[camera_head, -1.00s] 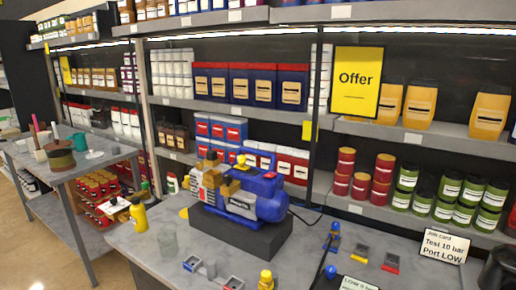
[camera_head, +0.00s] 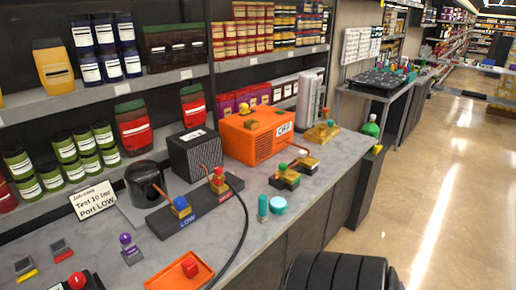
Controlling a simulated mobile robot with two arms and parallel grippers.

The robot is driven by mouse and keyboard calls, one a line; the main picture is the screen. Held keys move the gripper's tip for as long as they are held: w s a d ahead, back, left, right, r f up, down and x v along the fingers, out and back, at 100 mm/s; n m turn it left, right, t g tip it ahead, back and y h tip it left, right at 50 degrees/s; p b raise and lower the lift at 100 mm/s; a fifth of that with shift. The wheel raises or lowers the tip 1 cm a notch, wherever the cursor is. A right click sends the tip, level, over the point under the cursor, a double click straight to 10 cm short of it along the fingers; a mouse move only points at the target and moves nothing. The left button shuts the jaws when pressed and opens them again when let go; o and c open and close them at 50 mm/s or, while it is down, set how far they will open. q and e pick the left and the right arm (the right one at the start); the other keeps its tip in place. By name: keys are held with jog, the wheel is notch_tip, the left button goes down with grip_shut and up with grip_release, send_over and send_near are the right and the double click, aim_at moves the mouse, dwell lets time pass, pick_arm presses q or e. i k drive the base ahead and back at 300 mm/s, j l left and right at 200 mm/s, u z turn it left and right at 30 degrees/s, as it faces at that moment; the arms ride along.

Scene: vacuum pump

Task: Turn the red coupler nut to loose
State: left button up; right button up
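A small red-topped brass fitting (camera_head: 219,179) stands upright at the red-labelled end of a dark manifold block (camera_head: 195,209). A copper-coloured pipe and a black hose (camera_head: 242,215) run close to it. It looks like the red coupler nut, but it is too small to tell how tight it sits. A blue-topped brass fitting (camera_head: 181,207) stands at the end marked LOW. A job card (camera_head: 93,200) reading "Test 10 bar, Port LOW" stands to the left. Neither gripper shows.
An orange box-shaped unit (camera_head: 256,136) and a black ribbed box (camera_head: 195,153) stand behind the manifold. An orange tray (camera_head: 178,279) with a red block (camera_head: 190,267) lies in front. Floor (camera_head: 450,170) is open at the right.

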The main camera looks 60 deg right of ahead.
aim_at(218, 170)
jog(key=z, duration=1.75)
jog(key=i+l+z, duration=0.1)
jog(key=z, duration=0.2)
jog(key=i+z, duration=0.35)
